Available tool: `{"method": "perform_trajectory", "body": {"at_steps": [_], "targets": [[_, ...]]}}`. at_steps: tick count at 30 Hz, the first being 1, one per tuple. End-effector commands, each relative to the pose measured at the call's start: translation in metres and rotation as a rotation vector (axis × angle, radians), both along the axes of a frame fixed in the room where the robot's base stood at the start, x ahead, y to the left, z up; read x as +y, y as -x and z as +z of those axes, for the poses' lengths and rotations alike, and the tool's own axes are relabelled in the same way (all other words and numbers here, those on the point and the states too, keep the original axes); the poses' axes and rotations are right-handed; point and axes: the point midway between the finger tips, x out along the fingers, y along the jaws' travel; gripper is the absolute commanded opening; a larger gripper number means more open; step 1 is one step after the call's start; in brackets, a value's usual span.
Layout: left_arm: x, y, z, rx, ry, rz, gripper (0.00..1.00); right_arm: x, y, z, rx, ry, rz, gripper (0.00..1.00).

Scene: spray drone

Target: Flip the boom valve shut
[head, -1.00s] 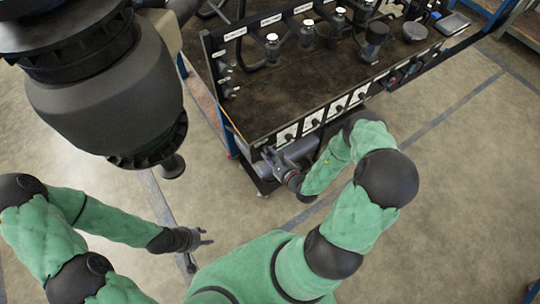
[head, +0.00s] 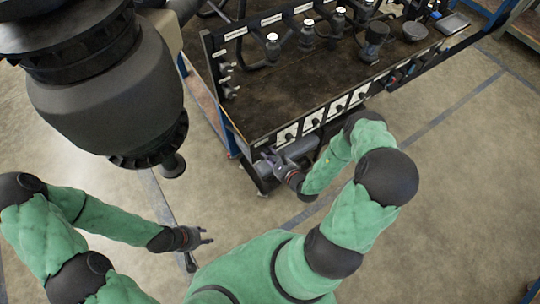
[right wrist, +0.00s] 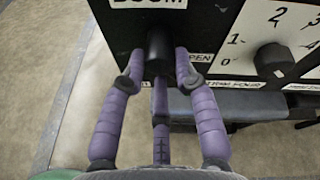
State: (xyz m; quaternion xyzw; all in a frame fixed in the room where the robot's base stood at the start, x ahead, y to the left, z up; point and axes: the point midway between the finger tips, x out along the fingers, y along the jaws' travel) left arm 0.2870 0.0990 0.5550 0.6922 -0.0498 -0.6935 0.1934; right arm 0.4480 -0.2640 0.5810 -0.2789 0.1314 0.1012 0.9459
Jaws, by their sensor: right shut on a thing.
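The boom valve's black handle (right wrist: 158,48) is in the right wrist view, on a black panel under a white label reading BOOM. My right gripper (right wrist: 160,80) has its purple fingers closed around the handle, two at the sides and one below. The word OPEN shows partly on the panel to the right. In the head view my right gripper (head: 276,165) is at the near left corner of the bench, where the handle is too small to make out. My left gripper (head: 206,236) is open and empty, above the floor away from the bench.
A numbered dial with a black knob (right wrist: 272,60) sits right of the valve. The dark workbench (head: 290,95) carries several bottles and jars, with a row of white dial plates (head: 337,107) on its front. Open floor (head: 440,210) lies to the right.

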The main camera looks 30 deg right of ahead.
Motion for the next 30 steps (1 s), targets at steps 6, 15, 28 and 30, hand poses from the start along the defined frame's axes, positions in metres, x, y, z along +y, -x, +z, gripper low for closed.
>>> {"method": "perform_trajectory", "body": {"at_steps": [6,15,28,30], "targets": [[0.0001,0.0,0.0002,0.0,0.0,0.0,0.4,-0.0101,-0.0039,0.0031,-0.011,0.011,-0.018,0.0],[0.0,0.0,0.0002,0.0,0.0,0.0,0.4,-0.0107,-0.0043,0.0037,-0.012,0.012,-0.018,0.0],[0.0,0.0,0.0001,0.0,0.0,0.0,0.4,-0.0061,-0.0027,0.0021,-0.007,0.007,-0.011,0.42],[0.0,0.0,0.0001,0.0,0.0,0.0,0.4,-0.0054,-0.0024,0.0019,-0.006,0.005,-0.009,0.42]]}}
